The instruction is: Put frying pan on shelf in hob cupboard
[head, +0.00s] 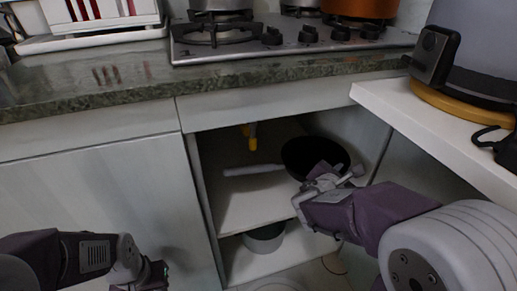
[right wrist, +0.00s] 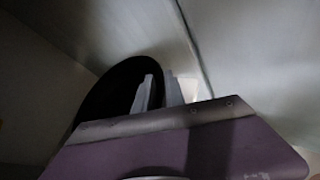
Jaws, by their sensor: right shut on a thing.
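The black frying pan (head: 312,152) is inside the open hob cupboard, over the right part of its middle shelf (head: 247,205). Its pale handle (head: 253,170) points left. I cannot tell whether the pan rests on the shelf. My right gripper (head: 326,178) reaches in from the right and is shut on the pan's near right edge. In the right wrist view the dark pan (right wrist: 118,90) shows behind and left of the fingers (right wrist: 158,92). My left gripper (head: 152,276) is low at the left, in front of the closed cupboard door, away from the pan; its jaws are unclear.
A pot (head: 265,238) stands on the lower cupboard level. A yellow fitting (head: 251,136) hangs at the back. The stone worktop (head: 130,92) and hob (head: 290,38) lie above. A white ledge (head: 430,117) juts out at the right, above my right arm.

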